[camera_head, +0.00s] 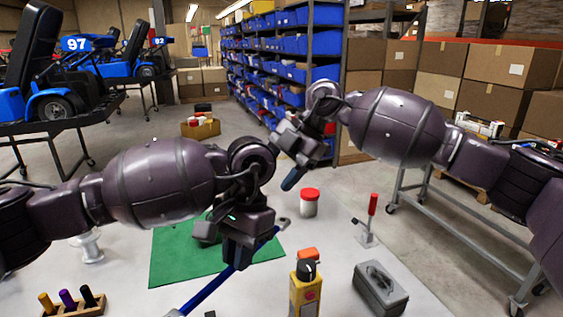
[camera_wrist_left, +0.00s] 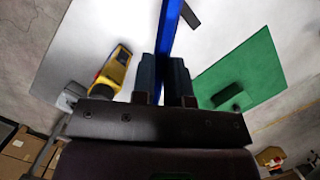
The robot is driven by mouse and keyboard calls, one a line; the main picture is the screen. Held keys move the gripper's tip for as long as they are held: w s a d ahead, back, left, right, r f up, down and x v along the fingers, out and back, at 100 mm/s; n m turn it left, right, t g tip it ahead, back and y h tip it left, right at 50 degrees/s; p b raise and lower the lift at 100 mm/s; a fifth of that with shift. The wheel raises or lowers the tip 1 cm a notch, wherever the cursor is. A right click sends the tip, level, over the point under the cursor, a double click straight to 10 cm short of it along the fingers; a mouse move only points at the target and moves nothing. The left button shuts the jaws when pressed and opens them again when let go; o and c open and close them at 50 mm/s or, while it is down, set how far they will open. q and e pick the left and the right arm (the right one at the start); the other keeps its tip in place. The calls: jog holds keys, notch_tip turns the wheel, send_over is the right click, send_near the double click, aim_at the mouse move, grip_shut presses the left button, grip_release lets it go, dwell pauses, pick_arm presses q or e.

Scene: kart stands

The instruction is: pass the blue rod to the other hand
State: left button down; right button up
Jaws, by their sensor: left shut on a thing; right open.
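My left gripper is shut on the rod above the white tabletop. In the left wrist view the rod (camera_wrist_left: 169,38) rises from between the two fingers (camera_wrist_left: 163,72), which hide its gripped part. My right gripper (camera_head: 297,172) is open and empty, above and to the right of the left gripper, apart from the rod.
A green mat (camera_head: 172,262) lies under my left gripper. A red-lidded jar (camera_head: 309,204), a red-handled clamp (camera_head: 368,225), a yellow tester (camera_head: 304,292), a grey box (camera_head: 380,288) and a wooden holder with pegs (camera_head: 72,311) stand on the table. A metal cart (camera_head: 455,232) is at right.

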aim_at(282, 217)
jog(key=f+h, duration=0.2)
jog(key=f, duration=0.1)
jog(key=s+f+h, duration=0.1)
jog(key=f+h, duration=0.1)
jog(key=f, duration=0.1)
jog(key=f+t+h, duration=0.1)
jog(key=f+h, duration=0.2)
jog(key=shift+s+d+f+n, duration=0.2)
jog(key=shift+s+d+n, duration=0.1)
jog(key=shift+s+n, duration=0.1)
dwell(0.4)
jog(key=c, duration=0.9)
pick_arm(q)
jog(key=c, duration=1.5)
grip_release()
jog(key=shift+c, duration=0.2)
pick_arm(e)
jog(key=shift+c, duration=1)
pick_arm(q)
jog(key=o, duration=0.5)
jog(key=shift+r, duration=0.1)
